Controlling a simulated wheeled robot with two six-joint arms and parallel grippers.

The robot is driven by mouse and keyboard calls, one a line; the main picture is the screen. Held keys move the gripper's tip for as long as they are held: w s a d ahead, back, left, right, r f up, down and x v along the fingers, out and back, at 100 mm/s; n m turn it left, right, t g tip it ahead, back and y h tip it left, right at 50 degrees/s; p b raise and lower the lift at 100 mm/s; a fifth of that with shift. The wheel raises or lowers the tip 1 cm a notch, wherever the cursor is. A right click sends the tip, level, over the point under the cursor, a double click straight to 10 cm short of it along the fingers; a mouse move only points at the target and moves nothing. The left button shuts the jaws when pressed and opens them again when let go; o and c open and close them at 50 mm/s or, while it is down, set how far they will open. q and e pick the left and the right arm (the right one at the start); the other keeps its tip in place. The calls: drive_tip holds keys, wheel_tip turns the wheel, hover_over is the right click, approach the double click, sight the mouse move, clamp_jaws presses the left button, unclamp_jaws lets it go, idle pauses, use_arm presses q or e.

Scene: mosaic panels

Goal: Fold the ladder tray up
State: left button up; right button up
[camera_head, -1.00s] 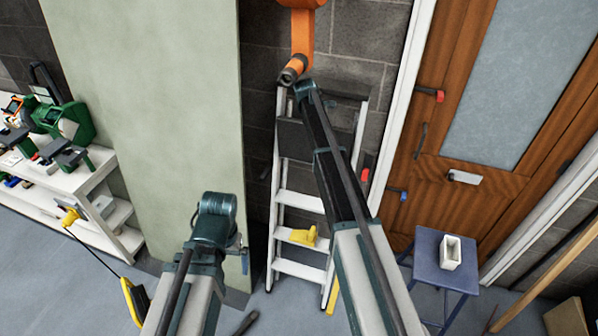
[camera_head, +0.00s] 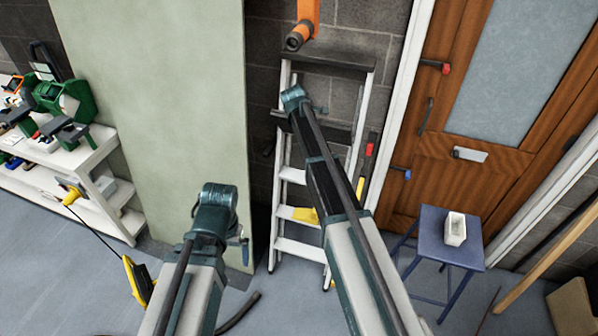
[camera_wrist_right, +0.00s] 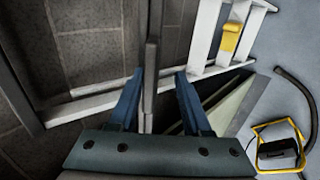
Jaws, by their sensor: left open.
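The white stepladder (camera_head: 286,173) leans upright against the dark block wall. Its dark tray (camera_head: 341,131) crosses below the dark top and shows as a narrow band, partly hidden by my right arm. In the right wrist view a thin dark slab, apparently the tray (camera_wrist_right: 151,70) edge-on, stands between the two blue fingers. My right gripper (camera_wrist_right: 158,95) is open around it, with a gap on the right side. In the head view the right gripper (camera_head: 318,108) is mostly hidden by its wrist. My left gripper (camera_head: 244,243) is open and empty, low before the pale green panel.
A yellow object (camera_head: 305,215) sits on a lower ladder step. An orange arm-like fixture (camera_head: 305,25) hangs above the ladder. A blue stool (camera_head: 450,238) with a white container stands right, before the wooden door (camera_head: 490,170). White shelves (camera_head: 120,165) stand left.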

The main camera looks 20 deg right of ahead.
drive_tip(key=s+a+f+t+h+b, duration=0.2)
drive_tip(key=f+b, duration=0.5)
drive_tip(key=b, duration=0.5)
drive_tip(key=s+a+f+t+h+b, duration=0.2)
drive_tip(key=s+a+f+t+b, duration=0.1)
drive_tip(key=b, duration=0.9)
drive_tip(key=shift+s+f+t+b, duration=0.35)
drive_tip(key=shift+s+f+t, duration=0.35)
drive_tip(key=shift+s+f, duration=0.85)
drive_tip(key=shift+w+f, duration=0.3)
drive_tip(key=shift+w, duration=0.05)
